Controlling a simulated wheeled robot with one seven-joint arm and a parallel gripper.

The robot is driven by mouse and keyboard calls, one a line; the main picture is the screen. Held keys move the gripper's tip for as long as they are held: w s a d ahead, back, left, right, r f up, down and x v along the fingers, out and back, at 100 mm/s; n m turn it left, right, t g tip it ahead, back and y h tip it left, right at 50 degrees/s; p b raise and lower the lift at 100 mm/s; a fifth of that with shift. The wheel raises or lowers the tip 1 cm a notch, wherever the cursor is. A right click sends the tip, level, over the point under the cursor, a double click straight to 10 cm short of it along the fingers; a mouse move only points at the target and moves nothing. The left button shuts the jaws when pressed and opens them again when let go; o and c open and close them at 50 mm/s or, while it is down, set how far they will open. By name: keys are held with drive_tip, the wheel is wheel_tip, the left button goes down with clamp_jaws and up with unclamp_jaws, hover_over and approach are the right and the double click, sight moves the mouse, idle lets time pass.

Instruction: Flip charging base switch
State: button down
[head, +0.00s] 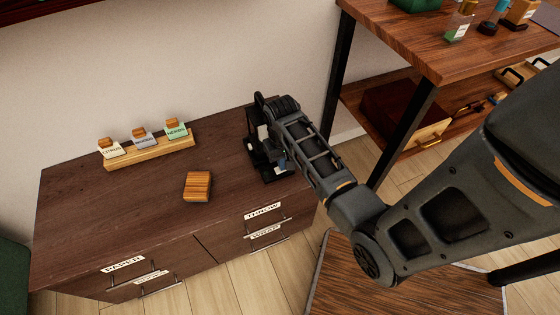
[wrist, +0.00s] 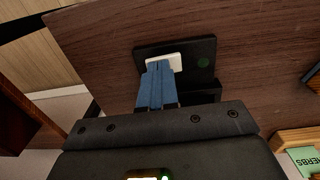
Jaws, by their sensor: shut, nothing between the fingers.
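The charging base (wrist: 205,45) is a black plate with a green round mark, on the dark wooden cabinet top. A white switch piece (wrist: 178,60) sits near the plate's middle in the wrist view. My gripper (wrist: 159,66) has blue fingers pressed together, with nothing between them. Its fingertips overlap the near-left part of the white switch; I cannot tell whether they touch it. In the head view the base (head: 268,175) is at the cabinet's right end, and my gripper (head: 281,162) and wrist partly cover it.
A wooden block (head: 198,186) lies mid-cabinet. A wooden rack (head: 150,152) with several labelled, wood-topped containers stands behind it, near the wall. A wooden table (head: 410,40) with bottles and a lower shelf is at the right. The left part of the cabinet top is clear.

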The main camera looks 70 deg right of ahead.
sight(277, 171)
drive_tip(key=shift+r, duration=0.1)
wheel_tip(277, 171, up, 14)
drive_tip(key=w+a+p, duration=0.1)
drive_tip(key=p, duration=0.4)
drive_tip(key=shift+w+a+f+p, duration=0.15)
drive_tip(key=shift+w+f+p, duration=0.05)
drive_tip(key=shift+p, duration=0.15)
idle(0.5)
